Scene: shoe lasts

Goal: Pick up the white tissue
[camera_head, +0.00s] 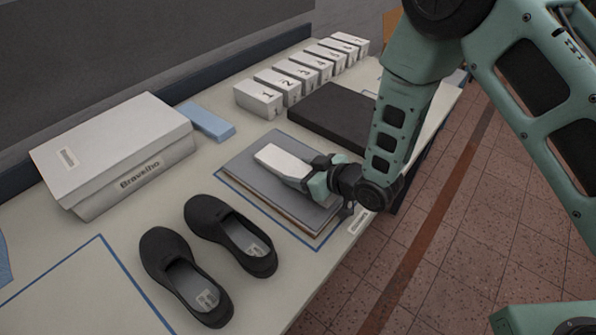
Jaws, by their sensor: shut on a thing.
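The white tissue (278,158) shows as a flat, pale, oblong piece over the grey board (256,185) in the middle of the table. My gripper (308,179) reaches in from the right and is shut on the near right end of the tissue. The gripper hides that end. I cannot tell whether the tissue touches the grey board or is a little above it.
A large white shoe box (110,145) and a blue block (207,121) stand left. Two black shoes (230,235) lie in front. Several numbered white boxes (258,100) line the back, beside a dark flat box (335,115). Bare table (85,290) shows front left.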

